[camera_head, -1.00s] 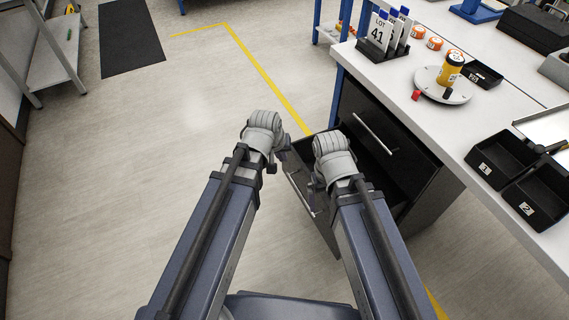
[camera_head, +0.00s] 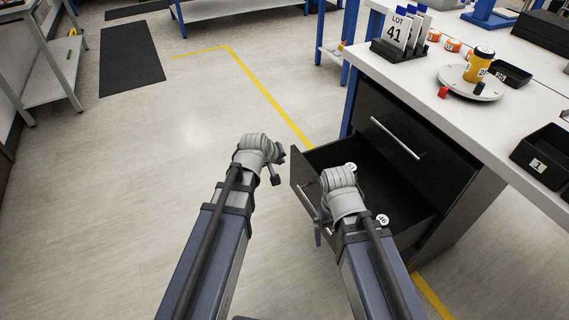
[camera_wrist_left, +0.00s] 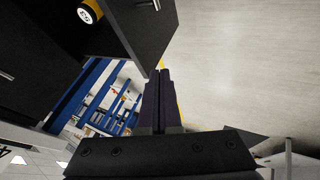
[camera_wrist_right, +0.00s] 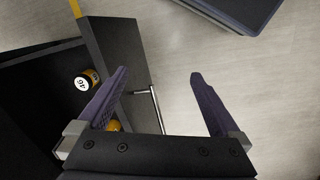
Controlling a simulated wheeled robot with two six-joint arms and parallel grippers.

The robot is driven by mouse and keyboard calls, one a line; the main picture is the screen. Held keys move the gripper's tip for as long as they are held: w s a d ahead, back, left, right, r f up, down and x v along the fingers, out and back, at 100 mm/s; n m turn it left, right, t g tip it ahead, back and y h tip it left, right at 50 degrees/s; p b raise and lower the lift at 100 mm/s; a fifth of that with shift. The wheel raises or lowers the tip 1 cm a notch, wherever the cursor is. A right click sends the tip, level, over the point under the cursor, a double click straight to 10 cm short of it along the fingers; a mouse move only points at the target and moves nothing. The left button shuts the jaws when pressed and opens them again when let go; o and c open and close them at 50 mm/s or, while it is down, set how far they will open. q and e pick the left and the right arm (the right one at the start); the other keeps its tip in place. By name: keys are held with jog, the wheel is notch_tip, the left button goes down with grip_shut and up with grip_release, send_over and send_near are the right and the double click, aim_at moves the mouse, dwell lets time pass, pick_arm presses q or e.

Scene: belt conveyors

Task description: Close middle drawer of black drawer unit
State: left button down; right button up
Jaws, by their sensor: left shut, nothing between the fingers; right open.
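The black drawer unit (camera_head: 462,208) stands under the workbench. Its middle drawer (camera_head: 392,182) is pulled out below a shut top drawer (camera_head: 395,128); numbered containers (camera_head: 382,220) lie inside. The open drawer's bar handle (camera_head: 303,204) is on its front and shows in the right wrist view (camera_wrist_right: 156,112). My right gripper (camera_wrist_right: 160,90) is open at the drawer front, with the handle in view between its fingers; contact cannot be told. My left gripper (camera_head: 278,166) is shut and empty, just left of the drawer's far front corner; in its wrist view the fingers (camera_wrist_left: 167,75) are together beside the drawer.
The white workbench (camera_head: 410,82) above holds a LOT 41 rack (camera_head: 396,48), a turntable (camera_head: 489,91) with a yellow jar, and a black bin (camera_head: 545,160). A blue bench leg (camera_head: 349,65) stands behind the unit.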

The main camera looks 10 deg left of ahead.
pick_arm(q)
jog(key=b, duration=0.6)
send_near(299, 162)
notch_tip(299, 162, down, 4)
jog(key=a, duration=0.2)
jog(key=shift+w+d+r, duration=0.1)
jog(key=shift+w+d, duration=1.1)
jog(key=shift+d, duration=0.25)
pick_arm(e)
notch_tip(299, 162, down, 7)
jog(key=shift+r, duration=0.2)
pick_arm(q)
jog(key=shift+w, duration=0.15)
pick_arm(e)
jog(key=shift+d, duration=0.1)
